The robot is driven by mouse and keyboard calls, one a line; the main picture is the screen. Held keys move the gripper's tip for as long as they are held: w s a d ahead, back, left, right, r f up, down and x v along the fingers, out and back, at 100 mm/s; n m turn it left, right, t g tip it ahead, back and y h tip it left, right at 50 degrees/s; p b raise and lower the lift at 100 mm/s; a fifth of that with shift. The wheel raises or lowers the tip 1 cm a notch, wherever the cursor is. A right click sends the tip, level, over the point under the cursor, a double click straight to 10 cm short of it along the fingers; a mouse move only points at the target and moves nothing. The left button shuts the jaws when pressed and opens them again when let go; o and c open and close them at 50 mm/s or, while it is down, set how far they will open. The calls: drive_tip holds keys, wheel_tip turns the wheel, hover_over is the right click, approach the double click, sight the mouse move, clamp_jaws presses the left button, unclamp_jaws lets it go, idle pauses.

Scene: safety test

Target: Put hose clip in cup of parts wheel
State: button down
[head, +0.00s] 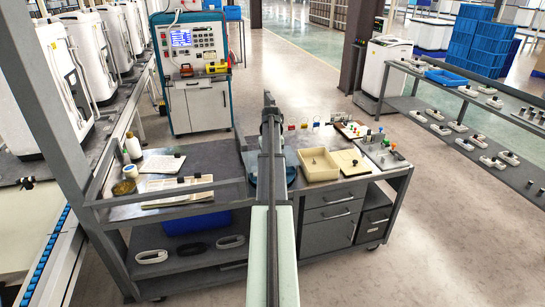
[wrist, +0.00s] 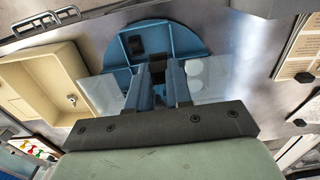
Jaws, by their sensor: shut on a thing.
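The parts wheel (wrist: 188,38) is a blue round tray on the grey bench in the wrist view. A dark rectangular opening (wrist: 135,44) shows in its far left part. A clear sheet seems to cover its nearer part, with pale round shapes (wrist: 195,68) on the right. My gripper (wrist: 159,68) is over the wheel, its fingers shut on a small dark thing (wrist: 157,73), apparently the hose clip. Its shape is mostly hidden between the fingers; its height above the wheel is unclear. In the head view my arm hides most of the wheel (head: 252,172).
A cream tray (head: 318,164) stands right of the wheel; a small metallic piece (wrist: 71,99) lies in it. A fixture with coloured knobs (head: 382,150) stands at the right end.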

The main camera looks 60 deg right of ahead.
drive_tip(key=shift+f, duration=3.45)
drive_tip(key=c, duration=1)
unclamp_jaws()
drive_tip(key=shift+o, duration=0.2)
